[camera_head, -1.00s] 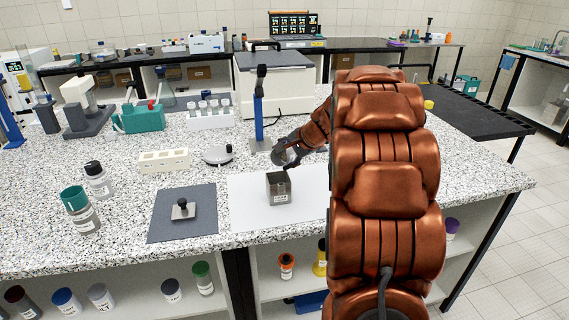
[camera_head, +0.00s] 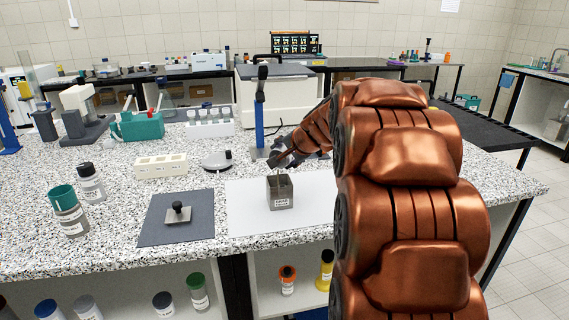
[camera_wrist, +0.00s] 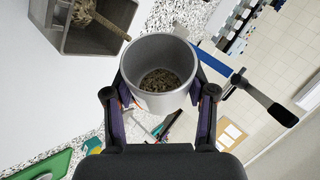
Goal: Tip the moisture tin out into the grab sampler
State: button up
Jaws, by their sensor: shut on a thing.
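My gripper (camera_wrist: 160,94) is shut on the moisture tin (camera_wrist: 160,55), a round grey cup. In the wrist view its open mouth shows dark, grainy material at the bottom. The grab sampler (camera_head: 280,195) is a square, open-topped metal box with a label, standing upright on a white sheet. It also shows at the upper left of the wrist view (camera_wrist: 65,40), with brown, rough material and a thin brown strip reaching its edge. In the head view my gripper (camera_head: 283,158) is just behind and above the sampler; the tin is hard to make out there.
A blue clamp stand (camera_head: 259,125) rises close behind my gripper. A grey mat (camera_head: 158,222) with a small tamper-like tool (camera_head: 178,212) lies to the left.

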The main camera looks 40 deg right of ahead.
jog(key=shift+s+a+n+t+h+b, duration=0.15)
jog(key=shift+a+n+t+h+b, duration=0.45)
jog(key=shift+b, duration=1.35)
jog(key=shift+d+r+b, duration=0.1)
jog(key=shift+d+b, duration=0.15)
jog(key=shift+b, duration=0.15)
jog(key=shift+r+h, duration=0.2)
jog(key=shift+h, duration=0.1)
